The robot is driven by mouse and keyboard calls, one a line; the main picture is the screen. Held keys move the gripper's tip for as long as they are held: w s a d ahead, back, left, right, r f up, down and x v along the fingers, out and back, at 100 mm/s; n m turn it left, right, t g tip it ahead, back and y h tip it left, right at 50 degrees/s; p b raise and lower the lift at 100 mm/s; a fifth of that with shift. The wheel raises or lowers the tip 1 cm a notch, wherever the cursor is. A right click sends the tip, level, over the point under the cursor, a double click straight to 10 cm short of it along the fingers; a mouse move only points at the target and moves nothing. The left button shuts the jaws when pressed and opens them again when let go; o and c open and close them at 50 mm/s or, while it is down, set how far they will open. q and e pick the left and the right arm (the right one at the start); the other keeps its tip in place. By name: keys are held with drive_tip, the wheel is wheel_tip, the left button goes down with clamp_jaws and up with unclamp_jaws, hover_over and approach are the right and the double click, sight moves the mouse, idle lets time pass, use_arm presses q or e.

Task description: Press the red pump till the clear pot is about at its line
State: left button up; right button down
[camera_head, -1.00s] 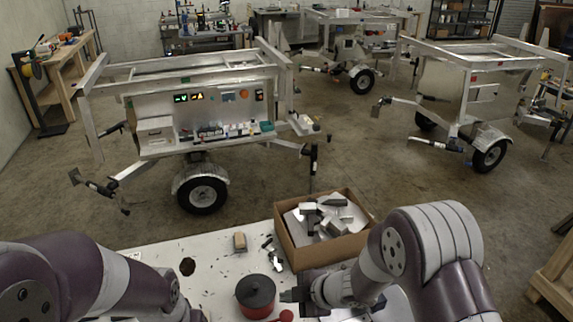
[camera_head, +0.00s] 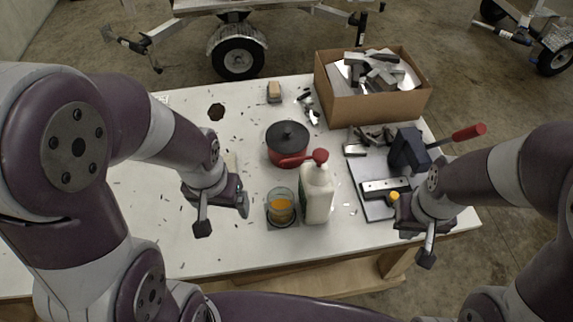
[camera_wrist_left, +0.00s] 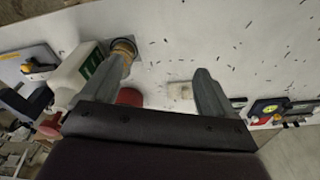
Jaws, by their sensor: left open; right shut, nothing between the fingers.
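The red pump (camera_head: 319,157) tops a white bottle (camera_head: 317,196) on the table, its spout reaching left. The bottle also shows in the left wrist view (camera_wrist_left: 72,78) with a green label. The clear pot (camera_head: 281,209) stands just left of the bottle, with orange contents in its lower part; I cannot make out its line. The pot also shows in the left wrist view (camera_wrist_left: 124,48). My left gripper (camera_head: 224,217) is open and empty, left of the pot and apart from it. My right gripper (camera_head: 422,243) is shut and empty, right of the bottle near the table's front edge.
A cardboard box (camera_head: 372,108) of metal pieces is at the back right. A grey plate with tools (camera_head: 372,208) and a red-handled device (camera_head: 408,150) lie right of the bottle. The table's front left (camera_head: 160,240) is mostly clear.

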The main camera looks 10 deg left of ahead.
use_arm(q)
clamp_jaws()
idle(0.3)
idle(1.6)
